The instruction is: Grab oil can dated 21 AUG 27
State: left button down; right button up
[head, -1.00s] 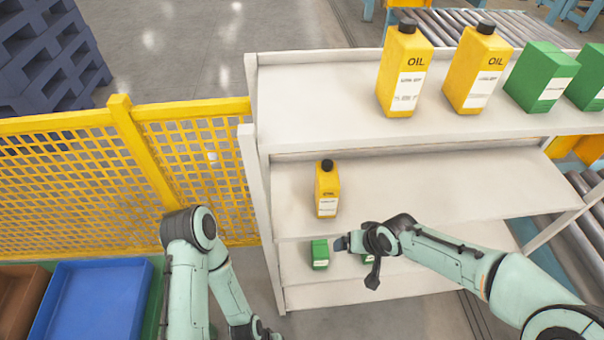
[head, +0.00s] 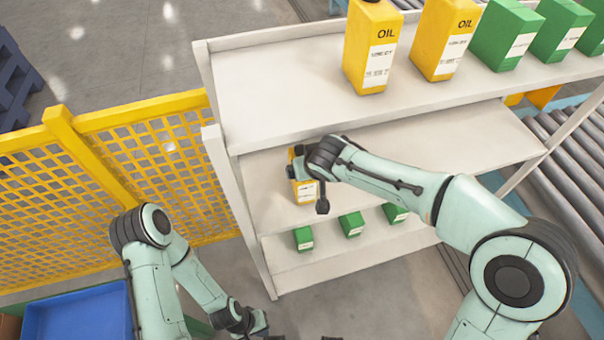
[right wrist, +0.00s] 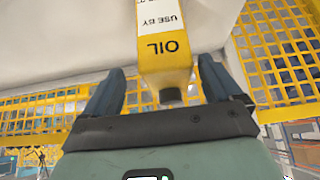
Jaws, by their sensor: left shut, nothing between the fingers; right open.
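A yellow oil can (head: 305,194) stands on the middle shelf, partly hidden by my right wrist in the head view. My right gripper (right wrist: 159,82) is open, with one finger on each side of this oil can (right wrist: 165,62), which appears upside down in the right wrist view. Its label shows "USE BY", but the date is cut off. Two larger yellow oil cans, one left (head: 371,48) and one right (head: 444,40), stand on the top shelf; their small label print is unreadable. My left gripper (head: 256,326) is shut and empty, low in the head view.
Green boxes stand on the top shelf (head: 506,36) and several smaller ones on the lower shelf (head: 350,224). A yellow mesh fence (head: 60,190) is left of the white rack (head: 240,225). A blue bin (head: 75,312) is at lower left, and a roller conveyor (head: 570,165) at right.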

aim_at(305, 192)
jog(key=x, duration=0.5)
jog(key=shift+a+f+p, duration=0.1)
jog(key=shift+a+p, duration=0.2)
jog(key=shift+a, duration=0.05)
jog(key=c, duration=1.5)
jog(key=shift+c, duration=1)
jog(key=shift+r, duration=0.3)
grip_shut()
